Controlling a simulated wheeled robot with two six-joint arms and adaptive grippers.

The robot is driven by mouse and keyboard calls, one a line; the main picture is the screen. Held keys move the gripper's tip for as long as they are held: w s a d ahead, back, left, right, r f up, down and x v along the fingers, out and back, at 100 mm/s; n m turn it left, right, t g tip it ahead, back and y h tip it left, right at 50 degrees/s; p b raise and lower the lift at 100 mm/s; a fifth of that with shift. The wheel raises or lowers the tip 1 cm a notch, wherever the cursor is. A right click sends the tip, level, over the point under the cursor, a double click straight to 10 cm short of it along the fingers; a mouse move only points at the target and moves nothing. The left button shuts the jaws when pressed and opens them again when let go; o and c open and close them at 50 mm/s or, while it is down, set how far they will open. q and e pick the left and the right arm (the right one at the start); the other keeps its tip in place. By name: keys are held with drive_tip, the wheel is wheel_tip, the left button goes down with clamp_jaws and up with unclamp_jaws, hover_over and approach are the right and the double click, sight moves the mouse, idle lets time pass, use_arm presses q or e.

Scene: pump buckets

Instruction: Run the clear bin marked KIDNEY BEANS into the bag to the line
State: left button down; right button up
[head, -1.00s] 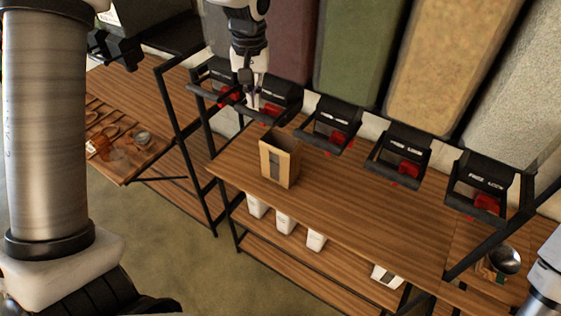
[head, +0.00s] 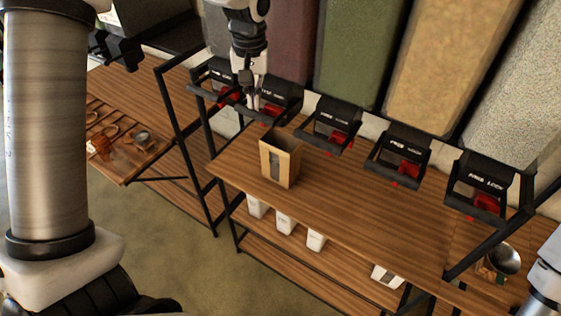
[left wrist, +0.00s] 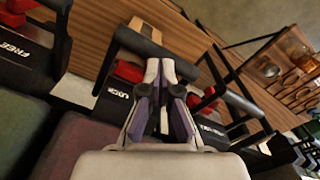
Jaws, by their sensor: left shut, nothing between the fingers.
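My left gripper (head: 251,102) is shut and empty, just in front of the second dispenser from the left. In the left wrist view its closed fingertips (left wrist: 161,66) are close to that dispenser's black handle bar (left wrist: 137,40); I cannot tell whether they touch it. A dark red-brown clear bin (head: 291,45) rises behind this dispenser. No KIDNEY BEANS label is readable. The open brown paper bag (head: 270,162) stands upright on the wooden counter, in front of and below the dispensers. Its fill line and contents cannot be made out. My right gripper is out of view.
Other dispensers with red parts, including one under the green bin (head: 357,50), line the counter's back. White containers (head: 285,223) stand on the lower shelf (head: 300,262). A metal scoop or bowl (head: 505,260) is at the right. The counter (head: 370,205) right of the bag is clear.

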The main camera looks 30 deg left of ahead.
sight(255, 111)
use_arm(q)
drive_tip(key=shift+f, duration=0.35)
drive_tip(key=shift+f, duration=0.35)
drive_tip(key=shift+f, duration=0.55)
idle(0.3)
drive_tip(key=shift+f, duration=0.3)
